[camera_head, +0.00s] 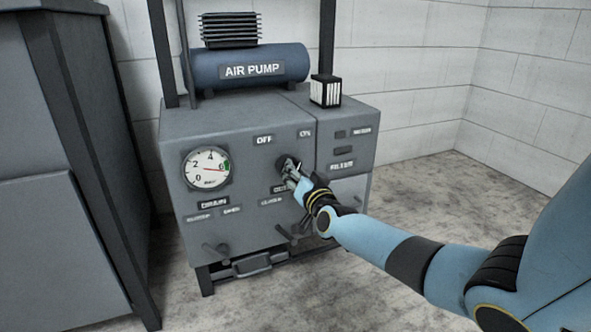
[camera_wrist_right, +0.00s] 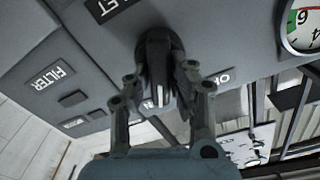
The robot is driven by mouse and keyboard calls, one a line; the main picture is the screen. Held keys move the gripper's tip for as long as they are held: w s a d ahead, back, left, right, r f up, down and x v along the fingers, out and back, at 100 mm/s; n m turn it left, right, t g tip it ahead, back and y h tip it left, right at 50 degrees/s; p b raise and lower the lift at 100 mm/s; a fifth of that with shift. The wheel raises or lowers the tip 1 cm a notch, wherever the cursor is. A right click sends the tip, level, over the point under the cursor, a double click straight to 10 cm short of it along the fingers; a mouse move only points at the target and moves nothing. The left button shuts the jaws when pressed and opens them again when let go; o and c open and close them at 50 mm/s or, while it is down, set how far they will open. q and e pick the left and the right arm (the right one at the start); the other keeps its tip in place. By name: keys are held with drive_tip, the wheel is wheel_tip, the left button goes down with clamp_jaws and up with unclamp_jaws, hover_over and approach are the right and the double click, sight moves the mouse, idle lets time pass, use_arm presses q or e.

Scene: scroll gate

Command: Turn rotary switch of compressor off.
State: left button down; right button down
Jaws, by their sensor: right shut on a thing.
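The compressor (camera_head: 240,140) is a grey cabinet with a blue tank marked AIR PUMP on top. Its dark rotary switch (camera_head: 284,161) is on the front panel, below the OFF label (camera_head: 264,140) and the ON label (camera_head: 305,133). My right gripper (camera_head: 291,170) is shut on the switch and hides part of it. In the right wrist view the round switch (camera_wrist_right: 157,45) with its white-marked handle sits between the two fingers of my right gripper (camera_wrist_right: 160,88). My left gripper is not in view.
A round gauge (camera_head: 207,168) is left of the switch, its needle near 6. Several handles stick out low on the front, such as the lower left one (camera_head: 216,250). A large dark cabinet (camera_head: 60,170) stands at the left. Bare floor lies to the right.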

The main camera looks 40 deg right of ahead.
drive_tip(key=shift+r+n+p, duration=0.25)
drive_tip(key=shift+n+p, duration=0.05)
drive_tip(key=shift+n, duration=0.2)
drive_tip(key=n+p, duration=0.3)
drive_tip(key=n, duration=0.2)
drive_tip(key=shift+w+a, duration=0.1)
drive_tip(key=shift+a, duration=0.05)
drive_tip(key=shift+f+n, duration=0.1)
drive_tip(key=shift+n, duration=0.5)
drive_tip(key=n+p, duration=0.1)
drive_tip(key=n, duration=0.2)
drive_tip(key=shift+a+f, duration=0.1)
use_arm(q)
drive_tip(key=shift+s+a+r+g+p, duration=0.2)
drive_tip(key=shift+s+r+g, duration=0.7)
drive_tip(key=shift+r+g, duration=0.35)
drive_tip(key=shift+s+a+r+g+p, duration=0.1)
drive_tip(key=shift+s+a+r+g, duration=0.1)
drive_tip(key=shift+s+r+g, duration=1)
use_arm(e)
drive_tip(key=shift+f+n, duration=0.1)
drive_tip(key=shift+n, duration=0.7)
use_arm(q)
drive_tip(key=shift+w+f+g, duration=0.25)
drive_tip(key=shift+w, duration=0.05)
use_arm(e)
drive_tip(key=c, duration=1.2)
unclamp_jaws()
drive_tip(key=v, duration=1.2)
